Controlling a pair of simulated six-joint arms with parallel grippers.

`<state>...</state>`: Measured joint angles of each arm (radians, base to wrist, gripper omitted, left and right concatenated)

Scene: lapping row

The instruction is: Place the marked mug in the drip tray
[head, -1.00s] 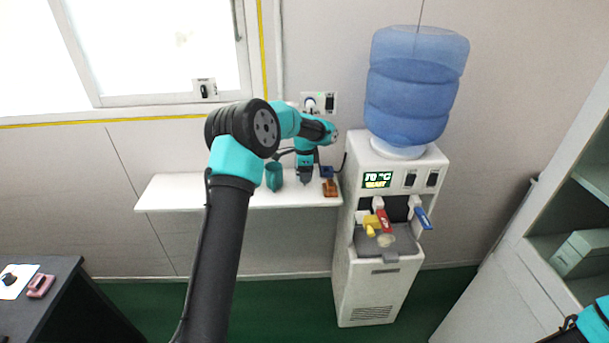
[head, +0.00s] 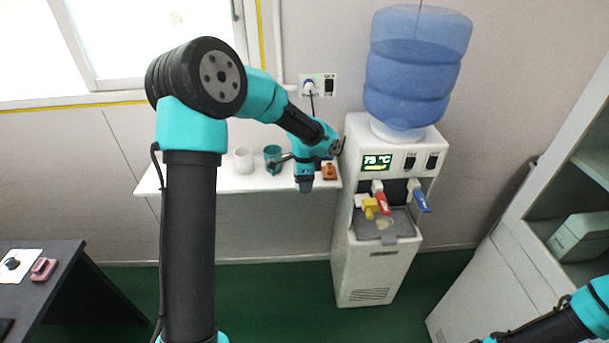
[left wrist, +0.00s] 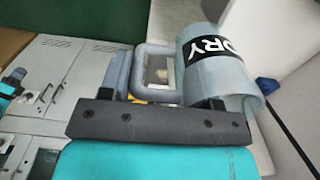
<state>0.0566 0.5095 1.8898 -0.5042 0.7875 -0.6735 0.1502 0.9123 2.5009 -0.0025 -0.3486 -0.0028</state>
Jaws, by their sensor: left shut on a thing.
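My left gripper (head: 281,164) is at the wall shelf, pointing left at a teal mug (head: 272,152). In the left wrist view it is shut on a grey-blue mug (left wrist: 222,75), with the mug's handle (left wrist: 158,70) between the fingers. That mug carries a black and white label reading "DRY". It looks like the same mug; whether it touches the shelf I cannot tell. A white mug (head: 243,161) stands left of it. The grey drip tray (head: 370,227) is in the water dispenser, below the taps, with a pale round patch on it.
The white shelf (head: 220,184) also bears a small orange-brown object (head: 329,172). The dispenser (head: 365,265) stands right of it, with a red tap (head: 383,204), a blue tap (head: 422,202), a yellow part (head: 370,207) and a display (head: 376,162) reading 73 °C.

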